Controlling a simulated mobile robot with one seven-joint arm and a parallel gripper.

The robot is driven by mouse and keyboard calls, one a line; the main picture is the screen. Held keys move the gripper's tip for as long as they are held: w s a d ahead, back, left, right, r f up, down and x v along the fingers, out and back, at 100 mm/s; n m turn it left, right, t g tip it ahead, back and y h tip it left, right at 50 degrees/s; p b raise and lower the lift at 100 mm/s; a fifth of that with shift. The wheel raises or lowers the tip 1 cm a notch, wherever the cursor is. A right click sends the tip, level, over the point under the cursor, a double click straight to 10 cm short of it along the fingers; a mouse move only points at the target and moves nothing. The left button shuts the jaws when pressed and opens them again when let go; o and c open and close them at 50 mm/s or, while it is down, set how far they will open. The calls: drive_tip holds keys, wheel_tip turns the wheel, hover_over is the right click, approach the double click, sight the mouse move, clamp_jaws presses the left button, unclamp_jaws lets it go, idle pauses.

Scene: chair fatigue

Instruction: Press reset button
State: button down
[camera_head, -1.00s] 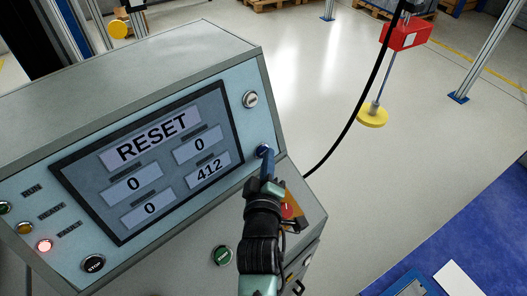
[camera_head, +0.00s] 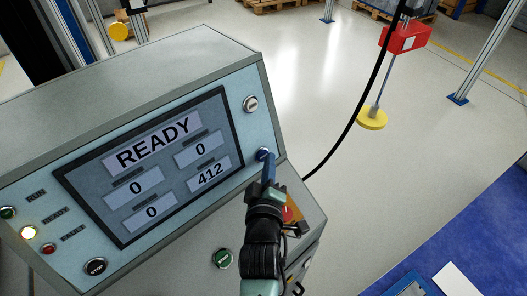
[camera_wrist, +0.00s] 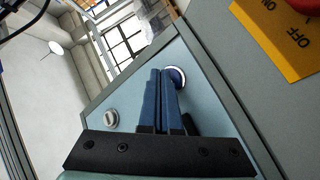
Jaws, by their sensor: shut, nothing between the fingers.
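The reset button, a blue round button with a pale ring (camera_wrist: 178,76), sits on the light-blue panel of the grey control box. It also shows in the head view (camera_head: 262,153), at the panel's right end. My gripper (camera_head: 268,160) is shut and empty, with its blue fingertips at the button. In the wrist view the shut fingers (camera_wrist: 164,78) overlap part of the button; I cannot tell whether they touch it. The screen (camera_head: 150,165) reads READY, with several number fields, one showing 412.
A grey selector knob (camera_head: 250,104) sits above the button. A red emergency button on a yellow plate (camera_wrist: 275,35) is close by. A black cable (camera_head: 345,135) hangs at right.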

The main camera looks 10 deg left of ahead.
drive_tip(key=shift+s+d, duration=0.25)
drive_tip(key=shift+r+p, duration=0.1)
drive_tip(key=shift+p, duration=0.25)
drive_tip(key=shift+s+d+r+p, duration=0.3)
drive_tip(key=shift+s+d+p, duration=0.5)
drive_tip(key=shift+d+p, duration=0.2)
drive_tip(key=shift+s+d+r+p, duration=0.25)
drive_tip(key=shift+s+d+p, duration=0.6)
drive_tip(key=shift+p, duration=0.1)
